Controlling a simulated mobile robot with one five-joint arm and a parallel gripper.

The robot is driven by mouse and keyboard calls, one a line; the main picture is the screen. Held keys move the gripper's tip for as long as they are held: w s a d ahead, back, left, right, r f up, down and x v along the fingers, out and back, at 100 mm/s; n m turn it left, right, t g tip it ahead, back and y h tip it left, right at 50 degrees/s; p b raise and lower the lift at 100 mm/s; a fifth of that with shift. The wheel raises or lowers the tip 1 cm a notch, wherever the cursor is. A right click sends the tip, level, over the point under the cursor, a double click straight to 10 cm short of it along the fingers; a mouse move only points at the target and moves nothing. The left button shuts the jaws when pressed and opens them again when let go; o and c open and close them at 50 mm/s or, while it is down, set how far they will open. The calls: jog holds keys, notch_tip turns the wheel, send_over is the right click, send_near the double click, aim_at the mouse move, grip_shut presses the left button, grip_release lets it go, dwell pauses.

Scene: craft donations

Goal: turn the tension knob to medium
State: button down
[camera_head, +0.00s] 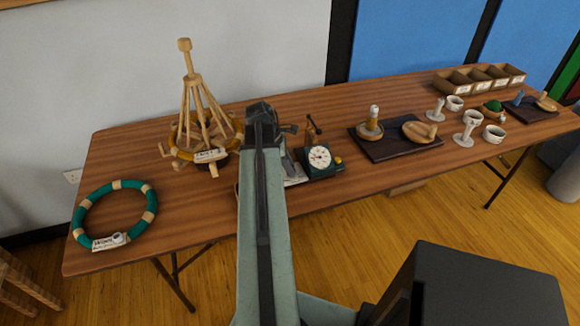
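A small dark green device (322,170) stands near the table's front edge. My gripper (272,118) is at the end of my arm, just left of the device and apart from the yellow knob.
A wooden umbrella-shaped stand (192,95) is left of my arm. A green and tan ring (82,206) lies at the table's left end. Dark trays (383,152), white cups (494,134) and wooden bins (459,88) stand to the right.

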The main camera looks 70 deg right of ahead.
jog(key=shift+d+m, duration=0.1)
jog(key=shift+m, duration=0.3)
jog(key=m+y, duration=0.1)
jog(key=m, duration=0.2)
jog(key=shift+d+m+g+y, duration=0.15)
jog(key=shift+m+g+y, duration=0.15)
jog(key=shift+m+y, duration=0.1)
jog(key=m+y, duration=0.1)
jog(key=m, duration=0.1)
jog(key=m+y, duration=0.1)
jog(key=m, duration=0.2)
jog(key=shift+m, duration=0.3)
jog(key=shift+t, duration=0.4)
jog(key=c, duration=1.1)
grip_release()
jog(key=shift+r, duration=0.1)
